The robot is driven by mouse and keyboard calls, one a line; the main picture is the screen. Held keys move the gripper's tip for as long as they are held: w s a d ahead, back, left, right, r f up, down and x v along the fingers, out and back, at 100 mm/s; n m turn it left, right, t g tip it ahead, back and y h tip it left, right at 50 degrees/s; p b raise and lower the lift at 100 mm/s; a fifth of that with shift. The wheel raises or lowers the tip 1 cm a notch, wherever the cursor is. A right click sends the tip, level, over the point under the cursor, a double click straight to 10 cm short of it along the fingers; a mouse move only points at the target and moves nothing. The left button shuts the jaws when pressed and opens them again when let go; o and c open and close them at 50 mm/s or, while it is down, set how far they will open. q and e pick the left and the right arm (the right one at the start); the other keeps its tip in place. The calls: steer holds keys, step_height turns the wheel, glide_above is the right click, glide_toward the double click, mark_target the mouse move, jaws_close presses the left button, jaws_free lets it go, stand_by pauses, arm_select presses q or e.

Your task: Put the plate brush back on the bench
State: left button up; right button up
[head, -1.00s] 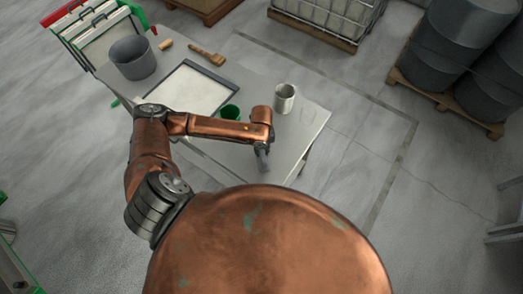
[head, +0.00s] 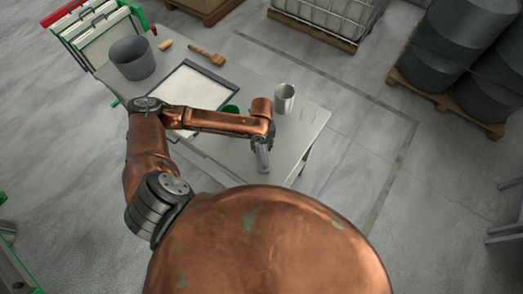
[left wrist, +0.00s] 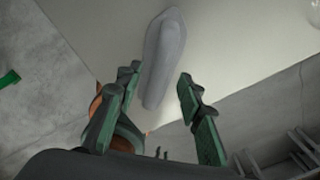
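A wooden long-handled brush (head: 207,56), which looks like the plate brush, lies on the far side of the grey bench (head: 310,120), beyond the white tray. My left gripper (head: 267,142) is over the near right part of the bench, well away from that brush. In the left wrist view my left gripper (left wrist: 158,82) is open. A long grey tool with a pointed end (left wrist: 165,55) shows between and beyond its fingers, with gaps at both sides; it also shows in the head view (head: 262,160). I cannot tell whether it touches the bench. My right gripper is out of view.
On the bench are a white tray (head: 193,86), a grey bucket (head: 132,58), a small wooden piece (head: 166,44), a metal mug (head: 284,98) and a green cup (head: 231,108), partly hidden by my arm. Drums (head: 435,56) stand on a pallet at right.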

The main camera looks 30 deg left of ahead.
arm_select(q)
step_height(320, 180, up, 8)
stand_by(0.5)
